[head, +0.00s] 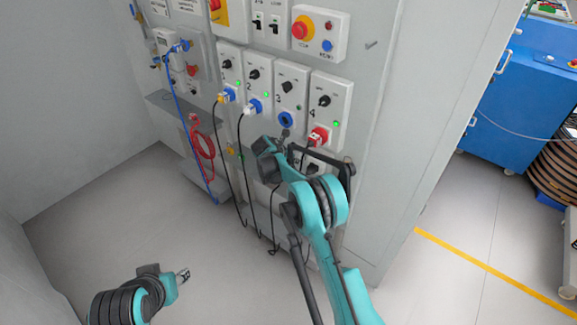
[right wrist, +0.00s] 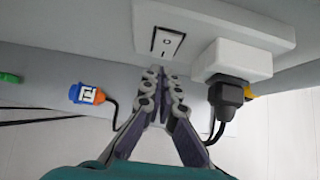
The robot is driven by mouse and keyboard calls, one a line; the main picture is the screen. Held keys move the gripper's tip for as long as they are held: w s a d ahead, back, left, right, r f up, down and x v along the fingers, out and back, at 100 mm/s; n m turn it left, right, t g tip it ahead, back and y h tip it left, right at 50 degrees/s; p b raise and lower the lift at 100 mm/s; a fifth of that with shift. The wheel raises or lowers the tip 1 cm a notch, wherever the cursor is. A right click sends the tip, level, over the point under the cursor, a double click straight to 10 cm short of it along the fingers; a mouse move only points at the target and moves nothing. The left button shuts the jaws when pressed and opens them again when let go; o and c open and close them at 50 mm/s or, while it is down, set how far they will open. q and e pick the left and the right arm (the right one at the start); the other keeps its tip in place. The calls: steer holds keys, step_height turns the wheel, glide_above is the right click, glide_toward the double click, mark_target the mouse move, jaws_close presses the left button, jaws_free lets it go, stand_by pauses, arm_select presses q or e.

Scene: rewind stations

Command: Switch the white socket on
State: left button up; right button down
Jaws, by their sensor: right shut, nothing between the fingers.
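In the right wrist view a white boxy socket (right wrist: 235,58) has a black plug (right wrist: 228,92) in its underside. A pale switch plate with a rocker (right wrist: 167,43) is on the wall just left of it. My right gripper (right wrist: 160,74) is shut and empty, its fingertips just below the switch plate; contact cannot be told. In the head view my right gripper (head: 284,137) is in front of the lower panel, below the numbered sockets, and hides part of it. My left gripper (head: 184,274) hangs low over the floor, too small to tell if open.
Numbered socket boxes (head: 290,90) with black knobs and green lights are above my right gripper. Black cables (head: 241,165) hang left of it. An orange-and-blue plug (right wrist: 88,94) is at left in the wrist view. The floor (head: 110,215) at left is clear.

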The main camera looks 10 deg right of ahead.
steer(key=shift+w+d, duration=0.45)
steer(key=shift+d, duration=0.05)
steer(key=shift+w+d+f, duration=0.15)
steer(key=shift+d, duration=0.05)
steer(key=shift+r+p, duration=0.35)
steer(key=shift+r, duration=0.5)
